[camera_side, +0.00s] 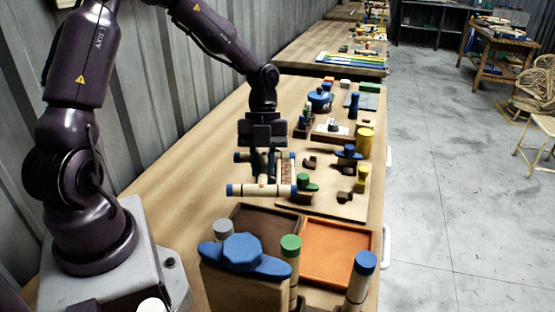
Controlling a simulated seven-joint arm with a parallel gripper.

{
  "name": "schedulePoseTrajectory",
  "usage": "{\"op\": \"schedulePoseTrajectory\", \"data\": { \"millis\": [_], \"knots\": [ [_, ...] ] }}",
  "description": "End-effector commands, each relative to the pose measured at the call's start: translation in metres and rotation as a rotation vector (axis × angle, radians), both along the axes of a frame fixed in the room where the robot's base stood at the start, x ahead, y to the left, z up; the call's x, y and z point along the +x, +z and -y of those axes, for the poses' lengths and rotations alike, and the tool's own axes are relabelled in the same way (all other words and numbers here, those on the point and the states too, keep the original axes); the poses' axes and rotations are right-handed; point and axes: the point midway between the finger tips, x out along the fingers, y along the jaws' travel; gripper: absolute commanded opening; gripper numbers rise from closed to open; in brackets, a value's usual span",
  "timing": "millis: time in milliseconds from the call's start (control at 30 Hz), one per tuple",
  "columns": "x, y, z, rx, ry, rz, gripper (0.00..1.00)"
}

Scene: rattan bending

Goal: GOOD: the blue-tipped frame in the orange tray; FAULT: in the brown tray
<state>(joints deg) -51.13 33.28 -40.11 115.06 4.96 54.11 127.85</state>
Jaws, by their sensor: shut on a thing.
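The blue-tipped frame (246,190) is made of pale rods with blue ends and a woven brown part. My gripper (262,178) is shut on the frame and holds it above the bench, behind the trays as seen here. The fingertips are partly hidden by the frame. The brown tray (262,217) lies nearer the camera, just below the frame in the picture. The orange tray (338,252) is to its right. The bare floor of each tray shows, and no frame lies in either.
A blue-topped fixture (243,253), a green-capped post (291,246) and a blue-capped post (361,275) stand in front of the trays. Yellow cylinders (364,143), blocks and a blue pot (320,99) stand farther back. The bench's left side is clear.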

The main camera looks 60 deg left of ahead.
Motion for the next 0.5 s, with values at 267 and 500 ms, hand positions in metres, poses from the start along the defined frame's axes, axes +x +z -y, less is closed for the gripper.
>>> {"op": "schedulePoseTrajectory", "data": {
  "millis": [267,500],
  "knots": [
    [-0.022,-0.004,0.009,-0.005,-0.303,-0.002,0.0],
    [-0.022,-0.048,0.009,-0.004,-0.297,-0.002,0.0]
  ]
}}
